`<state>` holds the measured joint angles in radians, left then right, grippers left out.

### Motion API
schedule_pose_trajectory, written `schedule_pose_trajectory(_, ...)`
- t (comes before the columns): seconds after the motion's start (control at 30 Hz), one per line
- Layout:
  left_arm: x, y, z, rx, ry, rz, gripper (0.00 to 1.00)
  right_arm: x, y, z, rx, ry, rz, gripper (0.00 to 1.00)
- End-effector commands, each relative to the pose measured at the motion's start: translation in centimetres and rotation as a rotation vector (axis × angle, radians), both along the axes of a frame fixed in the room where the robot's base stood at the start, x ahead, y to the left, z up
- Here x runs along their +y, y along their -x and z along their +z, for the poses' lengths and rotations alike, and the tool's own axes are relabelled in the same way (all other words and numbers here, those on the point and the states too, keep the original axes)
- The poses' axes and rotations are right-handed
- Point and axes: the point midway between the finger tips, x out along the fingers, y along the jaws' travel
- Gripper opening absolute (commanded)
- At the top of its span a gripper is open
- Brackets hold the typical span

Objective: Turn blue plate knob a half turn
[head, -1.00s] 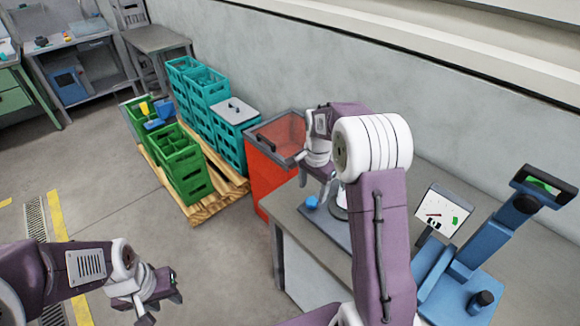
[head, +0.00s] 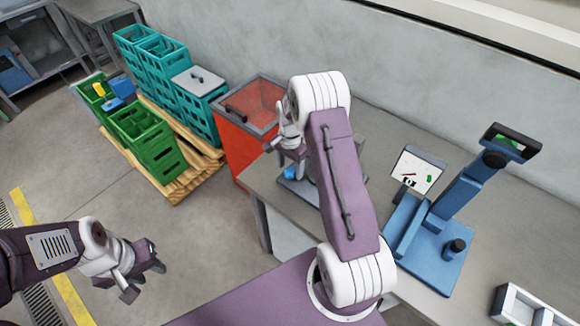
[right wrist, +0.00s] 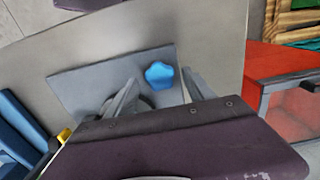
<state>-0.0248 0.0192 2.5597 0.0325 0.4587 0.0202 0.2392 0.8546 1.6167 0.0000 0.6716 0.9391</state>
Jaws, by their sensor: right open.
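The blue knob (right wrist: 160,74) is lobed and sits on a flat grey plate (right wrist: 85,82) on the bench. In the head view the knob (head: 290,173) is partly hidden behind my right gripper (head: 286,150). In the right wrist view the two fingers of my right gripper (right wrist: 160,80) are apart, with the knob showing between their tips. I see no clear contact, and the height of the fingers above the knob is hard to tell. My left gripper (head: 146,276) hangs over the floor at the lower left, far from the plate; its jaw gap is unclear.
A blue stand with a screen (head: 435,240) and a small tilted display (head: 417,170) stand on the grey bench right of my arm. A red bin (head: 240,140) is beside the bench's left end. Crates (head: 145,140) sit on a pallet further left.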

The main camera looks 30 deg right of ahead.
Motion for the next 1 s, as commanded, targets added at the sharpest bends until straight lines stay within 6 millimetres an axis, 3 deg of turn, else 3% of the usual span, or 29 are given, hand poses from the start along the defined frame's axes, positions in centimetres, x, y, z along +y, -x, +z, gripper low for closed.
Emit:
schedule_pose_trajectory(0.33, 0.0, 0.01, 0.09, 0.0, 0.0, 0.0, 0.36, -0.01, -0.03, -0.75, -0.001, 0.001, 0.0, 0.59)
schedule_pose_trajectory(0.5, 0.0, 0.01, 0.09, 0.0, 0.0, 0.0, 0.36, 0.0, -0.04, -0.72, -0.002, 0.0, 0.0, 0.12)
schedule_pose_trajectory(0.57, 0.0, 0.01, 0.09, 0.0, 0.0, 0.0, 0.36, 0.0, -0.05, -0.7, -0.002, 0.0, 0.0, 0.0)
schedule_pose_trajectory(1.0, 0.01, 0.01, 0.28, 0.0, 0.0, 0.0, 0.36, -0.02, -0.1, -0.58, -0.003, 0.001, 0.116, 0.0)
